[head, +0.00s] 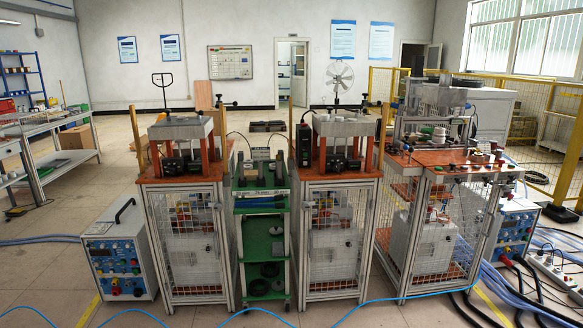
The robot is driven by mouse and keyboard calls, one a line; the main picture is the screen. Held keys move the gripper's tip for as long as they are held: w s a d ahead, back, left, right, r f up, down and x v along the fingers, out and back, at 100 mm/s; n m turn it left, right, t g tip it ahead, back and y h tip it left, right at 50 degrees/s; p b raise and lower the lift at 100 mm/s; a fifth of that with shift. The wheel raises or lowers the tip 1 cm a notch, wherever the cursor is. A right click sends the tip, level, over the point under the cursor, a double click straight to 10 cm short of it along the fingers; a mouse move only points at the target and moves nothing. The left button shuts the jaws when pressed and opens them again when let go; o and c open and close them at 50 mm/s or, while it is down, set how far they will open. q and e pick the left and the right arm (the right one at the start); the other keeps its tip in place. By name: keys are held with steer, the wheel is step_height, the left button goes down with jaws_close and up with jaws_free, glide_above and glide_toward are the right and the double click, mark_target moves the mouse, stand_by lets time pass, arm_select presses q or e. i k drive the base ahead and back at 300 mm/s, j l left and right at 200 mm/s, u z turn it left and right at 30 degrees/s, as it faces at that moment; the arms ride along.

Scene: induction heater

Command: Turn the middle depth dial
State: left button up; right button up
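Three heater stations with orange tops stand side by side ahead: the left station (181,128), the middle station (343,126) and the right station (440,160). The middle station has a grey block on orange uprights, with dark parts (340,161) below it on the orange top. No depth dial can be made out for certain; the parts are too small at this distance. Neither of my grippers is in view.
A green shelf cart (263,225) fills the gap between the left and middle stations. Control boxes with knobs stand on the floor at left (119,256) and right (515,232). Blue hoses (250,312) cross the front floor. A white bench (72,158) is far left.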

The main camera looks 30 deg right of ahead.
mark_target(335, 166)
steer(key=i+l+u, duration=0.1)
steer(key=l+u, duration=0.45)
steer(key=l, duration=0.3)
steer(key=l+u, duration=0.15)
steer(key=l, duration=0.3)
steer(key=i+l+u, duration=0.15)
steer(key=l, duration=0.3)
steer(key=k+l+u, duration=0.15)
steer(key=l, duration=1.65)
steer(key=i+l, duration=0.05)
